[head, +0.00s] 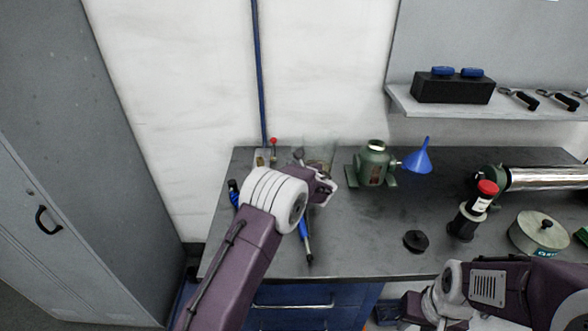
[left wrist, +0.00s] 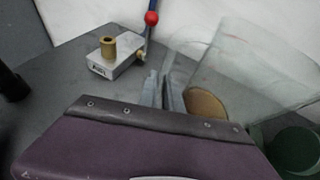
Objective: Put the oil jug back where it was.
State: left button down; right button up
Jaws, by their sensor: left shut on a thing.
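The oil jug looks like a clear, see-through vessel (left wrist: 255,65) with a round amber-brown patch low on its left side in the left wrist view. In the head view it is only a faint clear shape (head: 320,148) near the wall, partly hidden by my left wrist. My left gripper (left wrist: 166,88) is shut on the jug at its left side, where a handle would be; the grip itself is hard to see. I cannot tell whether the jug touches the bench. My right gripper (head: 410,308) is low at the front, partly hidden by its arm, and its jaws are unclear.
A grey block with a brass fitting (left wrist: 108,47) and red-knobbed lever (left wrist: 151,18) stands left of the jug. A blue-handled tool (head: 305,240) lies in front. The bench (head: 365,235) is bare mid-front.

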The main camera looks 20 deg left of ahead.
pick_arm(q)
jog(key=shift+w+f, duration=0.1)
jog(key=shift+f, duration=0.2)
jog(key=shift+f, duration=0.15)
jog(key=c, duration=1.5)
grip_release()
